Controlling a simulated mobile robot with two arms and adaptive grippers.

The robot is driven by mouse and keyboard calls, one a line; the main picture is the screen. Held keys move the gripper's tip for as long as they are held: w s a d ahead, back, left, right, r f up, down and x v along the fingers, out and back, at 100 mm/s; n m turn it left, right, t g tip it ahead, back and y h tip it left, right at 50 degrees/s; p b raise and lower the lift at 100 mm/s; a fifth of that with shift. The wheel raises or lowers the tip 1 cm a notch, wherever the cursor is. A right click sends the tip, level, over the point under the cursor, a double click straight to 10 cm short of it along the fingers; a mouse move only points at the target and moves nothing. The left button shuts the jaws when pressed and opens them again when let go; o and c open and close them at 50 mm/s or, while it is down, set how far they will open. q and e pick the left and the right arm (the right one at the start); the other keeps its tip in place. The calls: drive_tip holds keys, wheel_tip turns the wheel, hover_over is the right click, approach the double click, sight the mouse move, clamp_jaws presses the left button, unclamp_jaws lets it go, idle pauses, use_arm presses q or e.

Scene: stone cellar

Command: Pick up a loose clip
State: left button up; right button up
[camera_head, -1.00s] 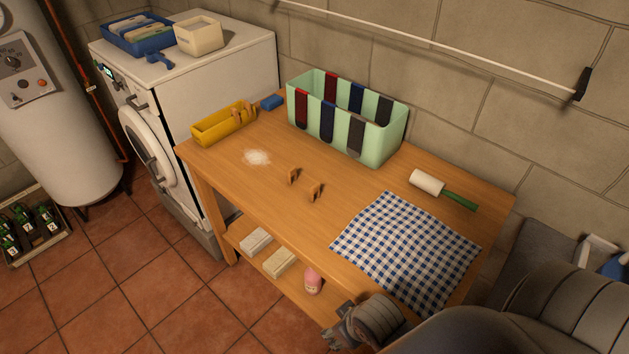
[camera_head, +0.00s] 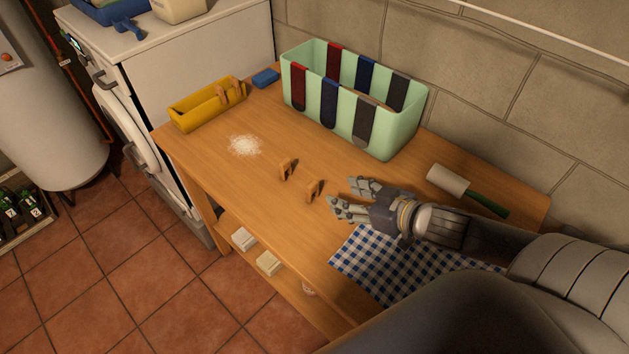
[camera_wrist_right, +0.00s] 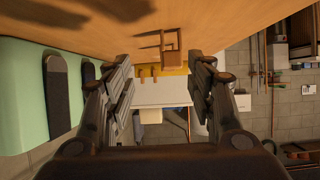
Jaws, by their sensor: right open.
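Two loose wooden clips stand on the table, a left one (camera_head: 287,170) and a right one (camera_head: 314,190). My right gripper (camera_head: 341,196) is open and empty, low over the table just right of the right clip, its fingers pointing towards it. In the right wrist view a wooden clip (camera_wrist_right: 172,57) shows ahead, between the open fingers (camera_wrist_right: 163,72) but beyond their tips; another wooden piece partly overlaps it. More clips (camera_head: 230,90) sit on the rim of the yellow box (camera_head: 190,118). My left gripper is not in view.
A mint-green bin (camera_head: 403,133) with socks over its sides stands at the back. A lint roller (camera_head: 448,181) and checked cloth (camera_head: 375,265) lie to the right, the cloth under my right arm. White powder (camera_head: 245,145) and a blue block (camera_head: 265,78) lie to the left.

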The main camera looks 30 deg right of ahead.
sight(315, 188)
drive_tip(key=shift+w+a+r, duration=0.15)
drive_tip(key=shift+a+r, duration=0.15)
drive_tip(key=shift+a, duration=0.1)
drive_tip(key=x, duration=0.3)
drive_tip(key=shift+w+a, duration=0.15)
drive_tip(key=shift+w, duration=0.05)
drive_tip(key=shift+w+f, duration=0.2)
drive_tip(key=shift+w, duration=0.1)
drive_tip(key=shift+w+a+f, duration=0.15)
drive_tip(key=shift+w+a, duration=0.25)
drive_tip(key=shift+w, duration=0.05)
drive_tip(key=x, duration=0.2)
drive_tip(key=p+x, duration=0.1)
drive_tip(key=shift+w+a, duration=0.3)
drive_tip(key=shift+a, duration=0.15)
drive_tip(key=shift+w+a+f, duration=0.2)
drive_tip(key=shift+w+f, duration=0.15)
drive_tip(key=shift+w, duration=0.05)
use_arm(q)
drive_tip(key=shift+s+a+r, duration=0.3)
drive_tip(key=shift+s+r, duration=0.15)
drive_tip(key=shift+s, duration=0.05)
